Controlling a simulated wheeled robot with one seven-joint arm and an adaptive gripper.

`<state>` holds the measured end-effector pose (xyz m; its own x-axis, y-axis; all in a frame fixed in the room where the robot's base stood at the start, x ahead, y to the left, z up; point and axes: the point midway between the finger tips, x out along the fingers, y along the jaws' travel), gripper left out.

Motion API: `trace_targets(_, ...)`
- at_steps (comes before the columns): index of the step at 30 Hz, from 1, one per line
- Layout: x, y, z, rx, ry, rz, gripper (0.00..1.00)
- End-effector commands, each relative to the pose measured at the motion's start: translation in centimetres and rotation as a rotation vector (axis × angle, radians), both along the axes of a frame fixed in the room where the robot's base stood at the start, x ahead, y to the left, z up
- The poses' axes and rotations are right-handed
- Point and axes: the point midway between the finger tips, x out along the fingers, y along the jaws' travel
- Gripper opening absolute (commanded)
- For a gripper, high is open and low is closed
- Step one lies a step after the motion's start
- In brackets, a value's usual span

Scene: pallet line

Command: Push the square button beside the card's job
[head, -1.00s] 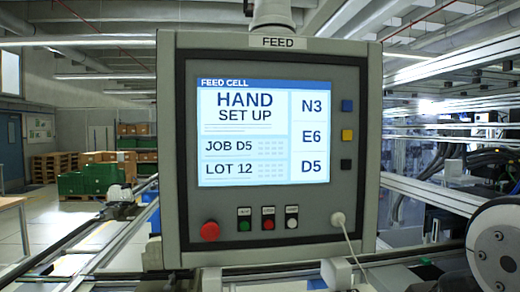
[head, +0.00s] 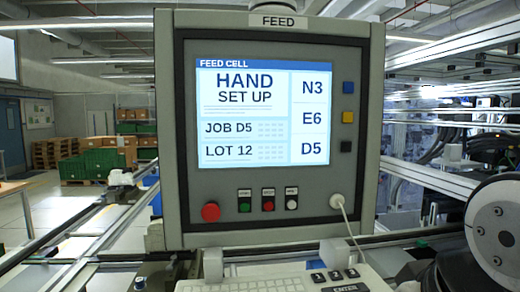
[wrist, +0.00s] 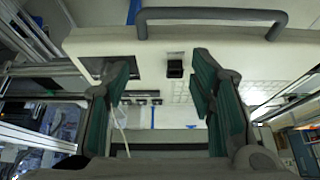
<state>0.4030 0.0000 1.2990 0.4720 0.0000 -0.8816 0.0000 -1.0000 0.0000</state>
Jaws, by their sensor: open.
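The FEED panel (head: 280,215) stands in the middle of the head view. Its lit screen (head: 245,112) reads HAND SET UP, JOB D5 and LOT 12. Down the screen's right side are the labels N3, E6 and D5. Beside them are a blue square button (head: 348,87) at N3, a yellow one (head: 347,117) at E6 and a black one (head: 346,147) at D5. I see no separate card. My gripper (wrist: 163,64) shows only in the wrist view, open and empty, its green-padded fingers apart before a pale surface. Its distance from the buttons cannot be told.
Below the screen are a red knob (head: 210,212), several small push-buttons and a white plug (head: 336,201) with a cable. A keyboard (head: 270,284) lies under the panel. A dark handle (wrist: 211,14) crosses the top of the wrist view. Metal rails (head: 430,176) run at right.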

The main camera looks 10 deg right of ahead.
Motion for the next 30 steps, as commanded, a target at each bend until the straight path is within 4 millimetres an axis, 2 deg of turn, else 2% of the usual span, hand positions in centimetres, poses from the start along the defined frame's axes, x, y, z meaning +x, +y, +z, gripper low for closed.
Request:
trace_targets(1, 0.0, 0.0, 0.0, 0.0, 0.0, 0.0, 0.35)
trace_targets(6, 0.0, 0.0, 0.0, 0.0, 0.0, 0.0, 0.0)
trace_targets(30, 0.0, 0.0, 0.0, 0.0, 0.0, 0.0, 0.0)
